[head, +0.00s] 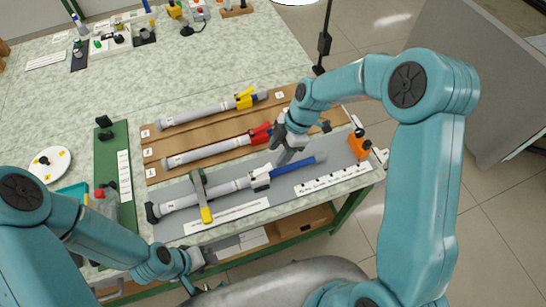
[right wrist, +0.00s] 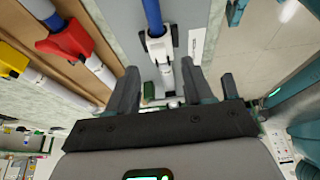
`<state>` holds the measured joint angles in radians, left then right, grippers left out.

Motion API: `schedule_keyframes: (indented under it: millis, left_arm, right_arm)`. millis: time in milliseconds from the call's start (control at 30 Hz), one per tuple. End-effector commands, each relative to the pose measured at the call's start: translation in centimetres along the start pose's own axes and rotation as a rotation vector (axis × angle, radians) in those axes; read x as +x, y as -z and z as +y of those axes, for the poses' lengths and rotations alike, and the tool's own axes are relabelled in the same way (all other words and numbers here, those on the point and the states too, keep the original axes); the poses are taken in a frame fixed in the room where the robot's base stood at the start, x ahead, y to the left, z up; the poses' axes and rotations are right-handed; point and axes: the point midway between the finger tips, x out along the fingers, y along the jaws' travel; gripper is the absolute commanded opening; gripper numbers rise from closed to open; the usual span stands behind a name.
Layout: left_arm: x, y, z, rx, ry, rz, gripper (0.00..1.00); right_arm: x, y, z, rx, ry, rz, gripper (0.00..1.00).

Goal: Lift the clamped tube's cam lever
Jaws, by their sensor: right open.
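The clamped tube (head: 225,188) is grey and lies on a grey plate along the table's front edge. Its white cam collar (head: 260,180) has a blue rod (head: 303,166) coming out to the right. In the right wrist view the white collar (right wrist: 158,47) shows dark parts at its sides; the lever's exact pose is unclear. My right gripper (head: 285,155) is just above and beside the collar. In the wrist view its fingers (right wrist: 158,88) are apart and empty, with the tube between them in the picture. My left gripper (head: 201,263) hangs low in front of the table; its fingers are unclear.
A strap clamp with a yellow end (head: 205,213) crosses the tube. Behind lie a tube with a red collar (head: 259,134) and one with a yellow collar (head: 244,98) on brown boards. An orange block (head: 358,144) stands at right. Free tabletop lies behind.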

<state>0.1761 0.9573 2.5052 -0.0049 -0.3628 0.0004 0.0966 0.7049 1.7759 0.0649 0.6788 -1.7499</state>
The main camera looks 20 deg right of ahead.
Motion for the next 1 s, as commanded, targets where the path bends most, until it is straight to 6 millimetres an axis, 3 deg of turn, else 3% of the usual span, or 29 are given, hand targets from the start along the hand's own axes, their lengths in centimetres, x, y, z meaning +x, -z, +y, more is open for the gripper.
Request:
schedule_keyframes:
  millis: [100,300,667,833,1000]
  left_arm:
    - [-0.7,0.0,0.3,0.0,0.0,0.001,0.43]
    - [-1.2,0.0,0.4,0.0,0.0,0.0,0.43]
    - [-1.2,0.0,0.4,0.0,0.0,0.001,0.43]
    - [-1.2,0.0,0.4,0.0,0.0,0.001,0.43]
    - [-1.2,0.0,0.4,0.0,0.0,0.001,0.43]
  right_arm:
    - [2.4,0.0,0.0,0.001,0.004,0.001,0.51]
    - [4.9,-0.2,0.2,0.001,0.001,0.001,0.51]
    - [5.6,-0.4,0.4,0.002,-0.001,0.0,0.51]
    - [5.5,-0.4,0.4,0.001,-0.001,0.0,0.0]
    - [5.5,-0.4,0.4,0.001,-0.001,-0.002,0.0]
